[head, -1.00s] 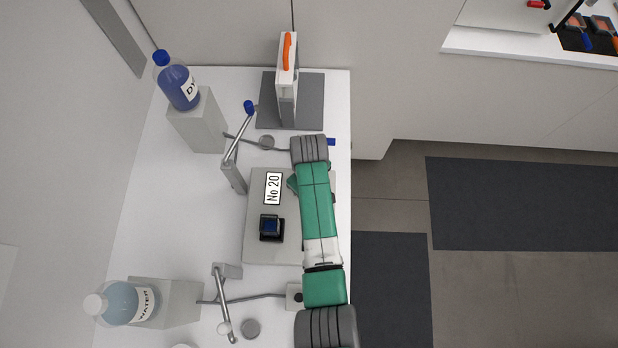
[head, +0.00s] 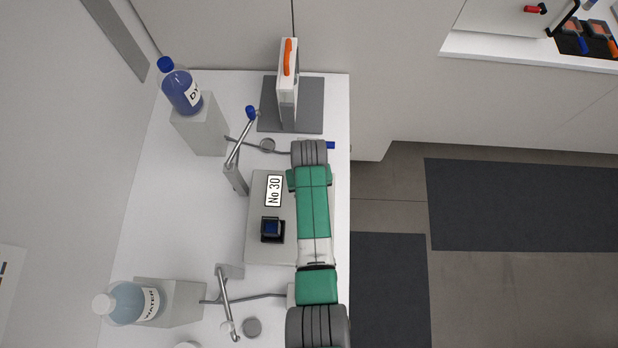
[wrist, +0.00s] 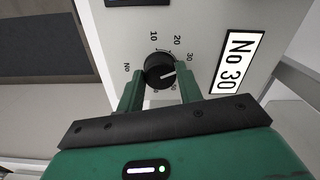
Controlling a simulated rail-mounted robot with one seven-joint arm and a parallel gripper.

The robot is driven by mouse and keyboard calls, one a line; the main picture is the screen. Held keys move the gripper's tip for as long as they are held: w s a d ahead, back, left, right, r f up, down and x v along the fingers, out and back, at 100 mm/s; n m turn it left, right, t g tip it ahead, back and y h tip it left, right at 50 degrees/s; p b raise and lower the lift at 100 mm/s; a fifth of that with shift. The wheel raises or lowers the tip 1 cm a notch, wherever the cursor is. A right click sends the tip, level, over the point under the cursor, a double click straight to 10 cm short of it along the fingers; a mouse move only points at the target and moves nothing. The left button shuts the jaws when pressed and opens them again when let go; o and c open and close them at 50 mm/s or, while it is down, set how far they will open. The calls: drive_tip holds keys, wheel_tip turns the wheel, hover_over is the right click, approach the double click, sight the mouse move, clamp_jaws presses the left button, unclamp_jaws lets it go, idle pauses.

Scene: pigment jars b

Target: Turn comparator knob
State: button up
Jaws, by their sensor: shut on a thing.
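The comparator (head: 258,220) is a grey box on the white bench in the head view, with a display plate (head: 273,191) reading "No 30". The plate also shows in the wrist view (wrist: 237,62). In the wrist view the black comparator knob (wrist: 158,72) has a white pointer line, and marks 10, 20, 30 and "No" around it. My gripper (wrist: 159,84) is shut on the knob, one green finger on each side. The pointer slants to the right, roughly towards the 30 side. In the head view my arm hides the knob and fingertips.
The DYE bottle (head: 183,92) stands on a block at the back left, the WATER bottle (head: 133,303) at the front left. A stand with an orange handle (head: 288,57) is behind. Metal levers (head: 240,140) flank the comparator.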

drive_tip(key=shift+m, duration=0.4)
drive_tip(key=o, duration=1)
drive_tip(key=shift+r, duration=0.1)
wheel_tip(320, 180, up, 8)
drive_tip(key=shift+f, duration=0.15)
